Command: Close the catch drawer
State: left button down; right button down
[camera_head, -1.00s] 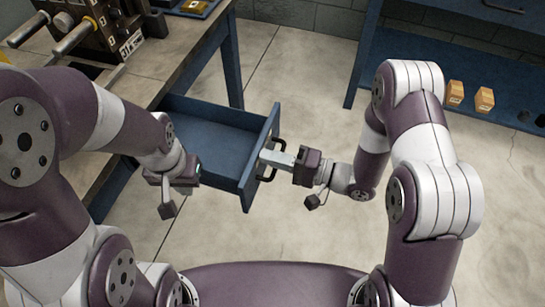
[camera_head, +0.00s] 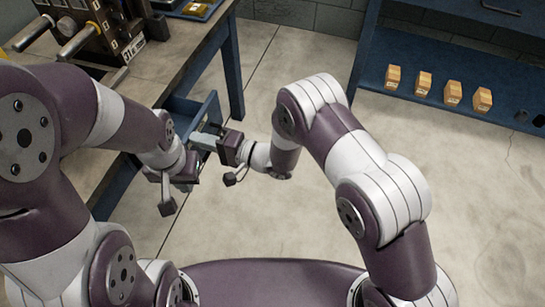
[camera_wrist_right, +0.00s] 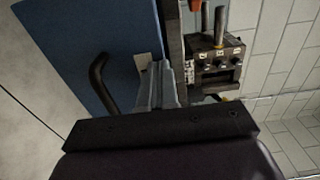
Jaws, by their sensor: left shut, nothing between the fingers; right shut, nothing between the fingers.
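The blue catch drawer (camera_head: 211,108) sticks out a short way from under the workbench in the head view. My arms hide part of it. In the right wrist view its flat blue front (camera_wrist_right: 88,42) fills the upper left, with a dark bar handle (camera_wrist_right: 101,82) on it. My right gripper (camera_head: 205,140) is shut and empty, with its fingers pointing at the drawer front. Its fingertips (camera_wrist_right: 160,72) are beside the handle at the front's edge; I cannot tell for certain whether they touch. My left gripper (camera_head: 194,170) is shut and empty, below the right one and close to it.
The workbench (camera_head: 180,65) with a dark machine (camera_head: 105,30) on it stands at the left. A blue shelf unit (camera_head: 450,60) with several small orange-brown blocks (camera_head: 423,83) is at the back right. The floor between is clear.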

jog(key=b+x, duration=0.2)
jog(key=x, duration=0.8)
jog(key=shift+a+f, duration=0.1)
